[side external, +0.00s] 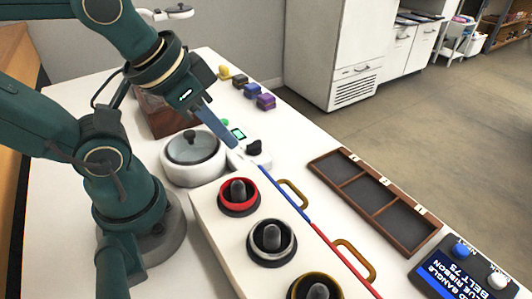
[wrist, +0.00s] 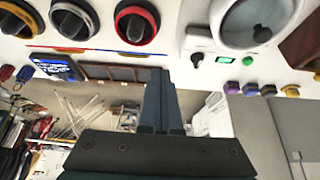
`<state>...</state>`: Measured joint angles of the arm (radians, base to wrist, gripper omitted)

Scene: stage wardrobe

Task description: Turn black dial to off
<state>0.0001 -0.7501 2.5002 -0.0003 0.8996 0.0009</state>
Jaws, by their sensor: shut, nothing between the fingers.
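A black dial (side external: 254,147) sits on a small white unit with a lit green screen (side external: 238,134), beside a round white pot. The dial also shows in the wrist view (wrist: 198,58), near the green screen (wrist: 226,59). My gripper (side external: 231,142) is shut and empty. In the side view its tips point down close to the left of the dial; whether they touch the unit I cannot tell. In the wrist view the shut fingers (wrist: 158,76) show left of the dial, apart from it in the picture. The dial's markings are too small to read.
A white box with several dark knobs in red (side external: 238,196), white (side external: 271,241) and gold rings stands in front. The lidded white pot (side external: 192,160) is at left. A brown divided tray (side external: 409,241) lies right. Small coloured blocks (side external: 265,101) sit behind; a labelled display (side external: 450,278) is front right.

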